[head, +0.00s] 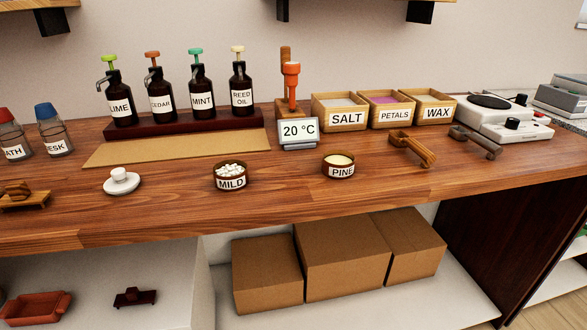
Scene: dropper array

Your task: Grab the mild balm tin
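The mild balm tin (231,183) is a small round brown tin with a white label reading MILD. It stands on the wooden counter (180,205) near its front edge, left of centre, and is filled with small white pieces. A similar tin labelled PINE (341,171) stands to its right, filled with a smooth cream-coloured mass. Neither of my grippers shows in the head view.
A white lidded dish (121,182) stands left of the mild tin. Behind are a tan mat (180,148), dark pump bottles, a 20 °C display (298,132) and wooden boxes. Wooden scoops (412,149) lie at right. The counter between the two tins is clear.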

